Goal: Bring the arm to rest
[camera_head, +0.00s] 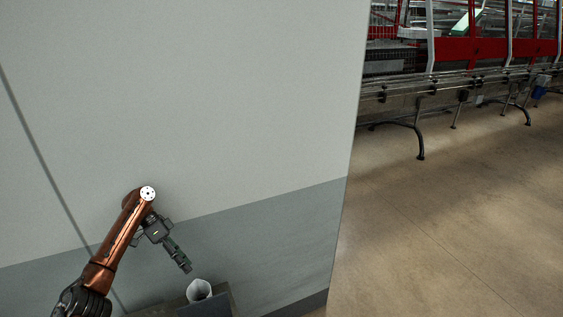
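My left arm comes in from the lower left, and its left gripper (183,262) points down and to the right. The fingers show as one narrow dark shape, so I cannot tell whether they are open or shut. I see nothing clearly held in them. The fingertips are just above and left of a white hollow piece (199,291) and look apart from it. My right gripper is not in view.
The white piece is at a dark grey box or stand (222,303) at the bottom edge. A tall grey panel (230,110) fills the left and middle behind my arm. Open brown floor (440,220) lies to the right, with red-framed conveyor machinery (470,50) beyond.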

